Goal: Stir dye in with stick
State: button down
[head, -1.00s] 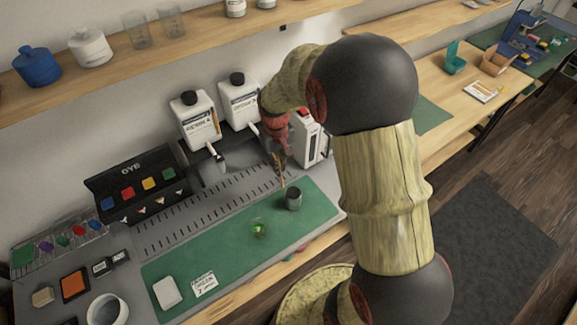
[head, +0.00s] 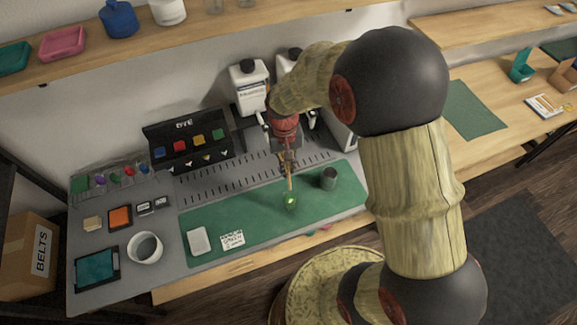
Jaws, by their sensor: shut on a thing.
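My gripper (head: 288,168) is shut on a thin wooden stick (head: 290,184) that points down over the green mat. The stick's lower end is at a small clear cup (head: 291,202) with bright green content. I cannot tell whether the tip is inside the cup or just above it. A dark grey cylindrical cup (head: 328,179) stands just right of it on the mat (head: 265,218). The black dye box (head: 187,143), marked DYE, holds blue, red, yellow and green blocks at the back left.
White bottles with black caps (head: 250,88) stand behind my arm. A white mug (head: 145,248), a white block (head: 198,240), a label card (head: 232,240) and a dark tablet (head: 97,269) lie at the front left. A shelf (head: 200,33) runs above. The mat's left half is mostly clear.

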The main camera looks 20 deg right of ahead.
notch_tip(320, 180, down, 11)
jog(key=b, duration=0.6)
jog(key=shift+s, duration=0.25)
dwell(0.3)
jog(key=shift+r, duration=0.1)
jog(key=shift+w, duration=0.1)
dwell(0.3)
